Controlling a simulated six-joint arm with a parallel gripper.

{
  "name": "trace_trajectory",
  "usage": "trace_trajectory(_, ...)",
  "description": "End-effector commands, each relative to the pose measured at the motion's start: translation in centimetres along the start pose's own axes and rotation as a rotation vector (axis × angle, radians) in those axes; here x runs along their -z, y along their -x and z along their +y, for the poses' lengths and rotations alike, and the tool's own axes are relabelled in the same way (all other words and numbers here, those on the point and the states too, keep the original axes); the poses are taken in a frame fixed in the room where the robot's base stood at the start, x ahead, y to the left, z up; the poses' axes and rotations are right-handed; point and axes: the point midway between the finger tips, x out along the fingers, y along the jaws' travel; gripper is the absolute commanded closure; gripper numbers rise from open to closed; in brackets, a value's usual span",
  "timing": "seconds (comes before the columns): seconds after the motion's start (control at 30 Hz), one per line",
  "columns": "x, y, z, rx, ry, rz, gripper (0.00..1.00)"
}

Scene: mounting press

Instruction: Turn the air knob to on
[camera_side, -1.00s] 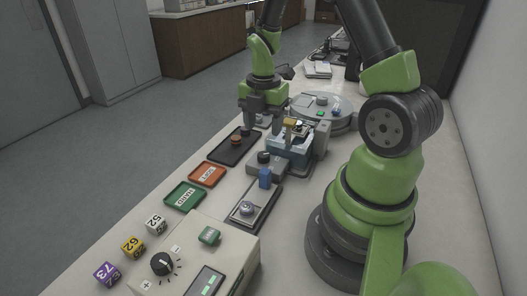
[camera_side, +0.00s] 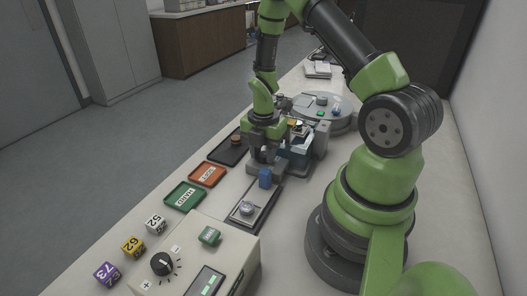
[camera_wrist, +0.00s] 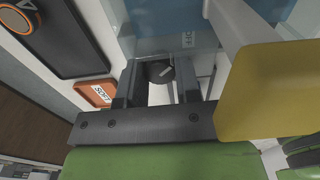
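The air knob (camera_wrist: 160,72) is black with a pale pointer line. It sits low on the mounting press (camera_wrist: 150,25), near a white label reading OFF (camera_wrist: 188,40). My gripper (camera_wrist: 159,82) is open, with one finger on each side of the knob in the wrist view. I cannot tell whether either finger touches it. In the side view my gripper (camera_side: 263,160) is down at the front of the press (camera_side: 302,150) and hides the knob.
A yellow part (camera_wrist: 270,90) is close on the right in the wrist view. A dark tray (camera_side: 228,153), the orange SOFT tray (camera_side: 207,174) and green HARD tray (camera_side: 185,195) lie left. A control box (camera_side: 200,255) stands nearer.

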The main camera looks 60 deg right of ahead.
Motion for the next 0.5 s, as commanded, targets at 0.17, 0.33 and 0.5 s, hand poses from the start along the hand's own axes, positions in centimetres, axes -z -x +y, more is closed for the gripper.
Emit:
trace_trajectory(0.17, 0.0, 0.02, 0.01, 0.0, -0.002, 0.0, 0.93)
trace_trajectory(0.33, 0.01, 0.03, 0.01, 0.0, -0.123, 0.001, 0.93)
trace_trajectory(0.5, 0.03, 0.03, 0.01, 0.0, -0.32, 0.002, 0.93)
